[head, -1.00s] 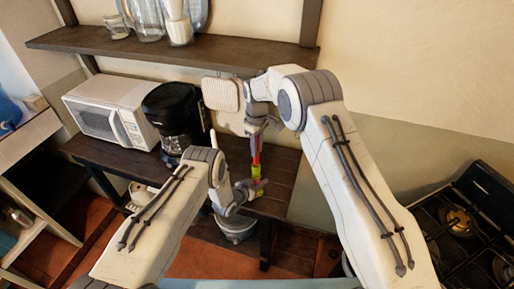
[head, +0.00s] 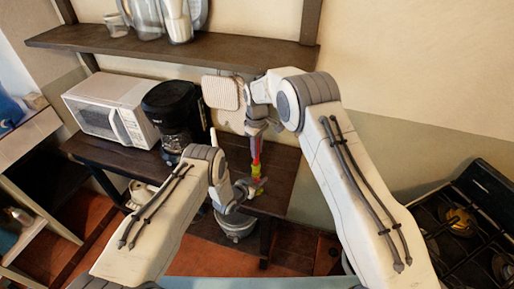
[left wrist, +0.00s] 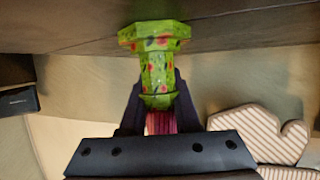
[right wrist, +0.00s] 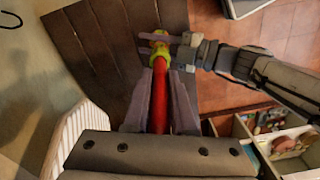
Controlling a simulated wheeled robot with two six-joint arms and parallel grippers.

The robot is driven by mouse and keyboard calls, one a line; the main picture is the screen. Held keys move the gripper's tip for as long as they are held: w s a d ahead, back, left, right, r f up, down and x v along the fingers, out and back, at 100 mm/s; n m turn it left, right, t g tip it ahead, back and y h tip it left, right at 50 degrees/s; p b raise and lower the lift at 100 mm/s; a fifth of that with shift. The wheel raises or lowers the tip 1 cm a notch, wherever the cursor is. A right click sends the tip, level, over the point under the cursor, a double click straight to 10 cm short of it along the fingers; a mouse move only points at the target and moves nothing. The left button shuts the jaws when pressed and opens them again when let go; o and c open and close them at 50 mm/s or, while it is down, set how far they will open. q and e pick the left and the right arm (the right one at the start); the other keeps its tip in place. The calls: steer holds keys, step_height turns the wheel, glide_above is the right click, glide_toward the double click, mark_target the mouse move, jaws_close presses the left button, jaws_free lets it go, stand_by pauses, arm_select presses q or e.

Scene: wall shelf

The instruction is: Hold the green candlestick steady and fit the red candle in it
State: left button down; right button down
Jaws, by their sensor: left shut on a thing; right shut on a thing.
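In the right wrist view, the candle's far end lines up with the candlestick (right wrist: 159,48). In the left wrist view, part of the candle (left wrist: 160,122) shows at the candlestick's top. I cannot tell whether it sits inside the socket.
The dark table (head: 284,172) carries a black coffee maker (head: 172,118) and a white microwave (head: 105,108) to the left. A striped oven mitt (head: 222,93) hangs behind my right gripper. A shelf (head: 220,50) runs above. A stove (head: 470,220) stands at right.

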steer(key=shift+f, duration=0.75)
steer(key=c, duration=0.7)
jaws_free()
steer(key=shift+f, duration=0.1)
steer(key=shift+o, duration=0.2)
step_height(320, 180, up, 12)
steer(key=shift+r, duration=0.1)
arm_select(q)
steer(key=c, duration=0.6)
jaws_free()
steer(key=shift+o, duration=0.2)
